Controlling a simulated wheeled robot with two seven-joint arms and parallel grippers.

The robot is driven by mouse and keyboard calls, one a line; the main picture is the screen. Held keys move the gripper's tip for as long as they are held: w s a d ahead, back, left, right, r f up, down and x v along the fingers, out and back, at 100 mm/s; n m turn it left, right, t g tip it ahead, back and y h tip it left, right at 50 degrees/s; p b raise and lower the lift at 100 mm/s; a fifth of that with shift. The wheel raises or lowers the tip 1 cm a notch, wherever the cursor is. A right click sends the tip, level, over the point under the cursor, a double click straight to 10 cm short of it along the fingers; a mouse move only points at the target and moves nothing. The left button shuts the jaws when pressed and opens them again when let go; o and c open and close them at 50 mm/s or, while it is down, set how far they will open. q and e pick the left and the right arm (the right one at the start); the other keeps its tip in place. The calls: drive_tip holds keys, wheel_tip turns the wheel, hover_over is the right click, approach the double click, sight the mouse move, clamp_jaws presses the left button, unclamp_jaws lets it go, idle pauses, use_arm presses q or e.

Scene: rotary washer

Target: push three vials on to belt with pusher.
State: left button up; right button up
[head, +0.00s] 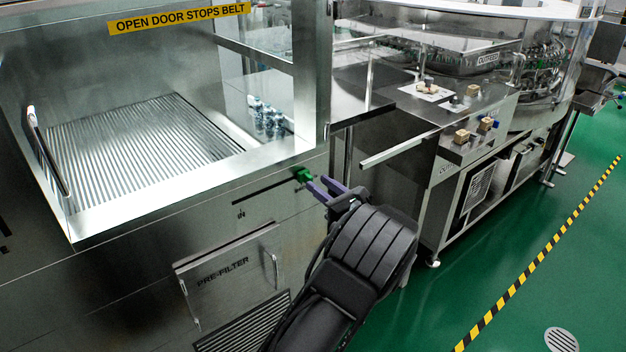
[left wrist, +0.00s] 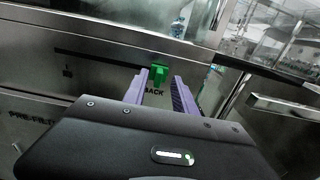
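A green knob (head: 302,175) sits at the right end of a dark horizontal slot in the steel front of the cabinet. It also shows in the left wrist view (left wrist: 158,75), above the word BACK. My left gripper (head: 322,188) is open, with its purple fingers pointing at the knob. In the left wrist view the fingers (left wrist: 160,88) stand apart on either side of the knob's line, and the knob is at or just beyond their tips; contact cannot be told. Several clear vials (head: 265,118) stand in a cluster behind the cabinet's glass. My right gripper is not in view.
The cabinet has a ribbed floor (head: 140,135), a door handle (head: 45,150) and a PRE-FILTER panel (head: 228,272). To the right, a metal bar (head: 398,151) sticks out from a machine bench with small knobs. The green floor (head: 480,270) is open at front right.

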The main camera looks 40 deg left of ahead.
sight(312, 179)
use_arm(q)
drive_tip(key=shift+x, duration=1.95)
clamp_jaws()
